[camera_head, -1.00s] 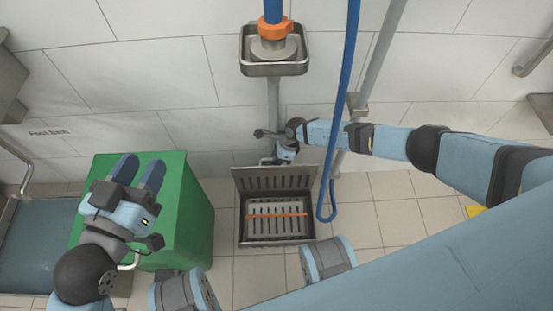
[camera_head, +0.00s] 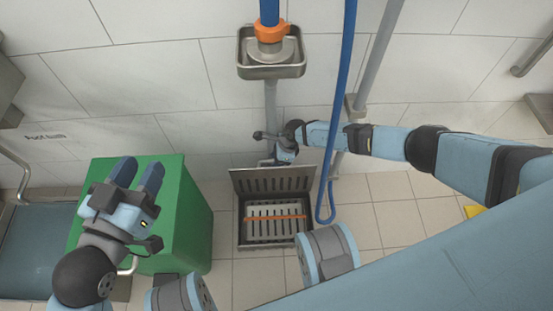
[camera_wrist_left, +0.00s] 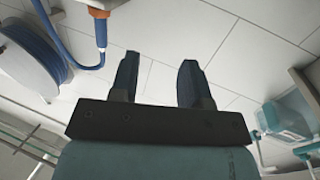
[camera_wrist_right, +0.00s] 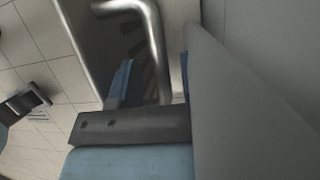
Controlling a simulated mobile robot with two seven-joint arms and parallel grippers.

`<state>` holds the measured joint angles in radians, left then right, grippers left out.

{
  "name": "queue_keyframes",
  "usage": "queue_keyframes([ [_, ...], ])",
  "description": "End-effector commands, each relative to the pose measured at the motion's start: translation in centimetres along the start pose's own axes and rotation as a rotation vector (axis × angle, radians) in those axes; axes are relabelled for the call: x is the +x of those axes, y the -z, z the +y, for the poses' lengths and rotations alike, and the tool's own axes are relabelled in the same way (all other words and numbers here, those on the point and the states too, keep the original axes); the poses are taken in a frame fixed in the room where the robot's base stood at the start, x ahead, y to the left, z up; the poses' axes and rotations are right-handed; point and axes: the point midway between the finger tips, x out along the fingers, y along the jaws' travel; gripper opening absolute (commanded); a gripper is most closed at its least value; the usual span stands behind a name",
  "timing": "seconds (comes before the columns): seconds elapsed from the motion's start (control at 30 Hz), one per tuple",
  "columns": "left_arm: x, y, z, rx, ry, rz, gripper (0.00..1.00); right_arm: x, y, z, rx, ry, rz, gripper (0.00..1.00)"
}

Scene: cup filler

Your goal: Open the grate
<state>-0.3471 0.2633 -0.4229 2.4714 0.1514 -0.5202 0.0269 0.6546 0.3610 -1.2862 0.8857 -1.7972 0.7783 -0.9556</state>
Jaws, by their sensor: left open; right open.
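The slotted metal grate (camera_head: 272,180) stands tilted up at the back edge of a steel floor basin (camera_head: 240,230), with its slots facing the head camera. My right gripper (camera_head: 279,160) is just behind the grate's top edge, and its fingertips are partly hidden. In the right wrist view the jaws (camera_wrist_right: 153,80) are open, with a bent metal bar (camera_wrist_right: 155,45) running between or just past the fingers; contact cannot be told. My left gripper (camera_head: 138,172) is open and empty above the green box, and its open fingers also show in the left wrist view (camera_wrist_left: 158,65).
The green box (camera_head: 190,215) stands left of the basin. A blue hose (camera_head: 346,90) hangs down just right of the grate, near a grey pipe (camera_head: 385,45). A steel cup filler tray (camera_head: 272,70) is on the wall above. Tiled floor is free right of the basin.

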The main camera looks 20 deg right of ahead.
Motion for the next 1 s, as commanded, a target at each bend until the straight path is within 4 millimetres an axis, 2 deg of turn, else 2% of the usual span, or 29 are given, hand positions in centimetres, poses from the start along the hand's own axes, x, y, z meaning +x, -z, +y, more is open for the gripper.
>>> queue_keyframes([
  [0.17, -0.2, 1.0, 0.4, -0.05, -0.006, -0.029, 0.43, -3.0, -0.2, -0.1, 0.0, 0.002, -0.001, 0.42],
  [0.33, -0.8, 1.5, 1.3, -0.14, 0.009, -0.04, 0.43, -7.1, -0.2, -0.1, 0.0, 0.002, 0.0, 0.42],
  [0.43, -0.9, 3.3, 1.3, -0.139, 0.02, 0.031, 0.43, -9.3, -0.1, 0.0, 0.0, 0.002, 0.0, 0.42],
  [0.6, -1.1, 5.1, 1.3, -0.132, 0.029, 0.098, 0.43, -12.1, 0.0, 0.0, 0.001, 0.001, 0.001, 0.42],
  [0.8, -1.2, 6.0, 1.3, -0.128, 0.034, 0.135, 0.43, -13.6, 0.1, 0.0, 0.001, 0.001, 0.001, 0.42],
  [1.0, -1.2, 6.0, 1.3, -0.126, 0.034, 0.14, 0.43, -13.7, 0.1, 0.0, 0.001, 0.001, 0.001, 0.42],
])
